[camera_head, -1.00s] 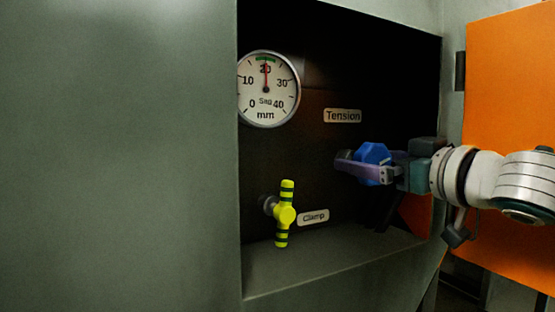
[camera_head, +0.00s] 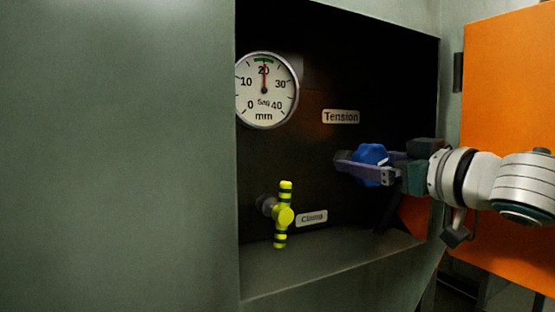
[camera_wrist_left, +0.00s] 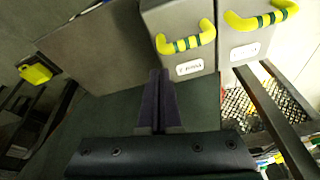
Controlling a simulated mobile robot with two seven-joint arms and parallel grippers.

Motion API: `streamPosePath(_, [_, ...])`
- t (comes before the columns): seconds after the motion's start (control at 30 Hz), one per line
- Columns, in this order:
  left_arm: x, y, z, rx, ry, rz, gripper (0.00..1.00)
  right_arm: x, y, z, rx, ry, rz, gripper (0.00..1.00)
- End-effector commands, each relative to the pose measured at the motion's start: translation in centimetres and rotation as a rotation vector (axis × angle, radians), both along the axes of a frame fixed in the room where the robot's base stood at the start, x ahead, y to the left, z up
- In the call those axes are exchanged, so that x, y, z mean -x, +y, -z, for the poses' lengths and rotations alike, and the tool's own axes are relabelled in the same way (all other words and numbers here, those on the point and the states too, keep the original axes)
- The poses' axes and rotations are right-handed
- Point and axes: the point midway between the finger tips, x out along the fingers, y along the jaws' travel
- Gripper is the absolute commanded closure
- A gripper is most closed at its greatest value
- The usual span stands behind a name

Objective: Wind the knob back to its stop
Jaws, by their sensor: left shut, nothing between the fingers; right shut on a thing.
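The blue knob (camera_head: 369,157) is on the dark back panel inside the cabinet recess, below the label "Tension" (camera_head: 341,117). My right gripper (camera_head: 358,168) reaches in from the right and is shut on the knob, with its fingers hiding part of it. A round gauge (camera_head: 266,90) marked "Sag mm" has its red needle pointing up at about 20, in the green band. My left gripper (camera_wrist_left: 158,76) shows only in the left wrist view. It is shut and empty, away from the knob.
A yellow-and-black clamp handle (camera_head: 284,215) stands upright beside the label "Clamp" (camera_head: 312,218). An orange door (camera_head: 510,110) stands open at right. The left wrist view shows grey boxes with yellow handles (camera_wrist_left: 186,43). The recess floor (camera_head: 320,265) is clear.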

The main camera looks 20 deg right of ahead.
Motion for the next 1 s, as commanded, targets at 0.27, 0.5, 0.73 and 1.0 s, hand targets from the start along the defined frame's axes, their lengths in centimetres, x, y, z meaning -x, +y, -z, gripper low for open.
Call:
streamPosePath(0.27, [0.0, 0.0, -1.2, 0.001, 0.000, -0.001, 1.00, 0.0, 0.1, -0.3, 0.142, -0.012, 0.000, 0.71])
streamPosePath(0.5, [0.0, 0.0, -2.4, 0.000, 0.000, 0.000, 1.00, 0.0, 0.2, -0.3, 0.357, -0.029, 0.000, 0.71])
streamPosePath(0.73, [0.0, 0.2, -3.3, -0.005, 0.000, 0.004, 1.00, 0.0, 0.3, -0.2, 0.576, -0.047, -0.001, 0.71])
streamPosePath(1.0, [0.0, 0.2, -4.1, -0.009, 0.000, 0.005, 1.00, 0.0, 0.4, 0.0, 0.829, -0.066, -0.001, 0.71])
